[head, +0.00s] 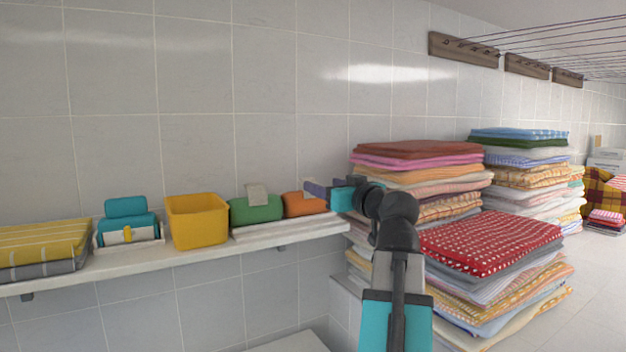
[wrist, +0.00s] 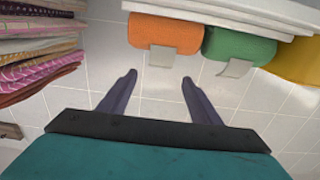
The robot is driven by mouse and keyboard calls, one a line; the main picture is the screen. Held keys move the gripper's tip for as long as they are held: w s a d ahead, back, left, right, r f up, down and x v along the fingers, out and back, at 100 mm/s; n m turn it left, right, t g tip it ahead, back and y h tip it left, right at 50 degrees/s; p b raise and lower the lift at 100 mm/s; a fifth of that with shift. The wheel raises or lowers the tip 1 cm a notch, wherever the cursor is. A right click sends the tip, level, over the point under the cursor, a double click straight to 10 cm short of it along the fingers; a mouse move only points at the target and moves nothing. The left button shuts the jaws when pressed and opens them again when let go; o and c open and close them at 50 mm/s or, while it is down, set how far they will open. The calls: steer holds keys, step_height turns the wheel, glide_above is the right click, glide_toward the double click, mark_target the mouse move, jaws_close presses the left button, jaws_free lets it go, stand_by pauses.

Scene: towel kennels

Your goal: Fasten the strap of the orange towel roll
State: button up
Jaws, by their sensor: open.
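The orange towel roll (head: 300,207) lies at the right end of the white wall shelf. Its pale strap (head: 308,186) sticks up from the top of the roll. In the wrist view, which is upside down, the orange roll (wrist: 165,32) and its strap's free end (wrist: 160,56) show ahead of the fingers. My gripper (head: 314,191) is at the right of the roll, close to the strap. In the wrist view my gripper (wrist: 159,80) is open and empty, with the strap end in line with the gap. Its fingers partly hide the roll in the head view.
A green towel roll (head: 256,210) with its own raised strap (head: 257,194) lies just left. Tall towel stacks (head: 420,170) stand right of my arm.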

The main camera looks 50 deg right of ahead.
mark_target(309, 180)
steer(key=shift+p+x, duration=0.75)
steer(key=shift+x, duration=2.65)
steer(key=shift+f, duration=0.1)
steer(key=c, duration=1.1)
